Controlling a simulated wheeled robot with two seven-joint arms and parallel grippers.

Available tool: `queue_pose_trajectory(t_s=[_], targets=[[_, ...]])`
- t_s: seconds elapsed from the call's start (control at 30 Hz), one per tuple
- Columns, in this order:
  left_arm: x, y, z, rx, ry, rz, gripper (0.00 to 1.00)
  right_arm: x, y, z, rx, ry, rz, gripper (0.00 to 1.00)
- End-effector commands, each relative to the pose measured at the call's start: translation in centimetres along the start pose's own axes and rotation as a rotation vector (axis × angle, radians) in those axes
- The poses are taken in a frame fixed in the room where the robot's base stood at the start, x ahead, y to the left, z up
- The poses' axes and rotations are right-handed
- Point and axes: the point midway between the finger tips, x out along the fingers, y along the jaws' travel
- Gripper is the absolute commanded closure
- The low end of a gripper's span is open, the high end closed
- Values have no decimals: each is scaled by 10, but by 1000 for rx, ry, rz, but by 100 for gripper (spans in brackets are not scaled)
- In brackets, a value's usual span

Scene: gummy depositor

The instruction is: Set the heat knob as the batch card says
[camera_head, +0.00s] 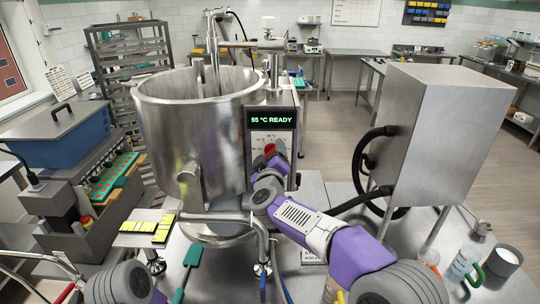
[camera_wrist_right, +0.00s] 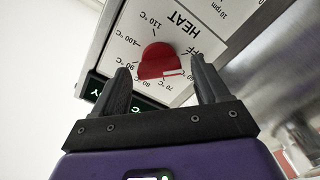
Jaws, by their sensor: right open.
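The red heat knob (camera_wrist_right: 155,57) sits on the white HEAT dial plate (camera_wrist_right: 122,42) of the kettle's control box. In the wrist view its white mark is at the lower right, near the low temperature labels; a finger partly covers that area. My right gripper (camera_wrist_right: 159,66) is open, with one finger on each side of the knob; I cannot tell whether they touch it. The head view shows the knob (camera_head: 270,149) just past the gripper, below the display (camera_head: 271,120) reading "55 °C READY". No readable batch card shows. My left gripper is out of view.
The steel kettle (camera_head: 195,120) stands left of the control box. A steel cabinet (camera_head: 435,130) with a black hose (camera_head: 358,155) is at right. Yellow notes (camera_head: 150,227) and a green spatula (camera_head: 190,257) lie at lower left.

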Motion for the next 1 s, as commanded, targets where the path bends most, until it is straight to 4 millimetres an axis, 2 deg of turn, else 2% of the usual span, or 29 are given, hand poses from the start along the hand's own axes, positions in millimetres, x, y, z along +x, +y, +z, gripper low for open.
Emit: queue_pose_trajectory(t_s=[0.17, 0.2, 0.5, 0.57, 0.83, 1.0], targets=[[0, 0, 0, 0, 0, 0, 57, 0, 0, 0, 0, 0, -1, 26], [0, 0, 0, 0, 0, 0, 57, 0, 0, 0, 0, 0, -1, 29], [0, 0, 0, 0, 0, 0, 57, 0, 0, 0, 0, 0, -1, 75], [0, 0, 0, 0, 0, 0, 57, 0, 0, 0, 0, 0, -1, 82], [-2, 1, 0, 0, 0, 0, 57, 0, 0, 0, 32, -1, -1, 82], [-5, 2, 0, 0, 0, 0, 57, 0, 1, 0, 112, -1, -1, 82]])
